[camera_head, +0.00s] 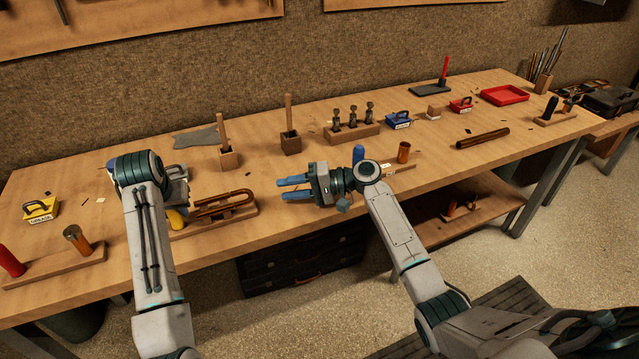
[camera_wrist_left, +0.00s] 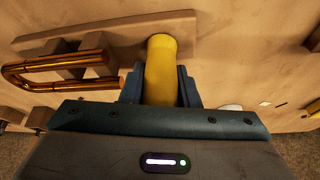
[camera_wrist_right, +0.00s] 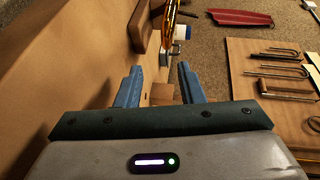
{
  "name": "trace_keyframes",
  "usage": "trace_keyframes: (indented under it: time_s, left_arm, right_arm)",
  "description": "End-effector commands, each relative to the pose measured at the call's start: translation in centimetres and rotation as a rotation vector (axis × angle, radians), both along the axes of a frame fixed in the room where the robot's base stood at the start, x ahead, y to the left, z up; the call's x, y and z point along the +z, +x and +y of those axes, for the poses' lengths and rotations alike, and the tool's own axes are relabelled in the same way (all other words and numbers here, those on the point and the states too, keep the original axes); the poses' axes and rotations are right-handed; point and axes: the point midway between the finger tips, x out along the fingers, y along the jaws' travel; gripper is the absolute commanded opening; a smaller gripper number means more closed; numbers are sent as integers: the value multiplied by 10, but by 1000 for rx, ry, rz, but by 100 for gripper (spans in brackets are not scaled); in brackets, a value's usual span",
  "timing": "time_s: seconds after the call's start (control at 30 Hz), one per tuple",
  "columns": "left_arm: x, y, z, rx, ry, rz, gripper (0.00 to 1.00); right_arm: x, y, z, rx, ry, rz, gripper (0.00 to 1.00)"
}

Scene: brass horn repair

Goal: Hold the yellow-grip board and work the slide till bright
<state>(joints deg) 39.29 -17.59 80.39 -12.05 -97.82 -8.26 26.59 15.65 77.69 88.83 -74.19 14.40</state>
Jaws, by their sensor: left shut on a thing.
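The yellow grip (camera_head: 177,219) stands at the left end of a wooden board (camera_head: 240,214) near the table's front edge. A U-shaped, copper-brown slide (camera_head: 222,203) lies on blocks on that board, and it also shows in the left wrist view (camera_wrist_left: 65,66). My left gripper (camera_wrist_left: 161,88) is shut on the yellow grip (camera_wrist_left: 160,65), one finger on each side. In the head view my left arm hides most of that gripper. My right gripper (camera_head: 282,189) is open and empty, right of the slide, its fingers pointing left toward it.
A yellow labelled block (camera_head: 40,208) and a board with a red grip (camera_head: 12,262) lie at the left. Wooden tool holders (camera_head: 290,144), a blue block (camera_head: 398,119), a red block (camera_head: 460,105) and a red tray (camera_head: 504,95) stand further back. A copper cup (camera_head: 403,152) is right of my right gripper.

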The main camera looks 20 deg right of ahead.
Motion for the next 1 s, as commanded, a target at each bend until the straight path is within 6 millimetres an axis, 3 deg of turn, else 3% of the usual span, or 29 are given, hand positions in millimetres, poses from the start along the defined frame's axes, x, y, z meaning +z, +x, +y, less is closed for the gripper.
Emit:
trace_keyframes:
  time_s: [0.2, 0.4, 0.93, 0.97, 1.0]
  left_arm:
    - [0, 0, 0, -1, 1, 1, 6]
    - [0, 0, 0, -1, 1, 1, 6]
    - [0, 0, 0, -1, 0, 1, 6]
    - [0, 0, 0, -1, 0, 1, 30]
    - [0, 0, 0, -1, 0, 1, 38]
  right_arm:
    - [7, -17, -39, -1, -3, 1, 35]
    - [13, -25, -62, 0, -1, -1, 35]
    - [14, -27, -70, 1, 1, 0, 35]
    - [14, -27, -70, 1, 1, 0, 35]
    - [14, -27, -70, 1, 1, 0, 35]
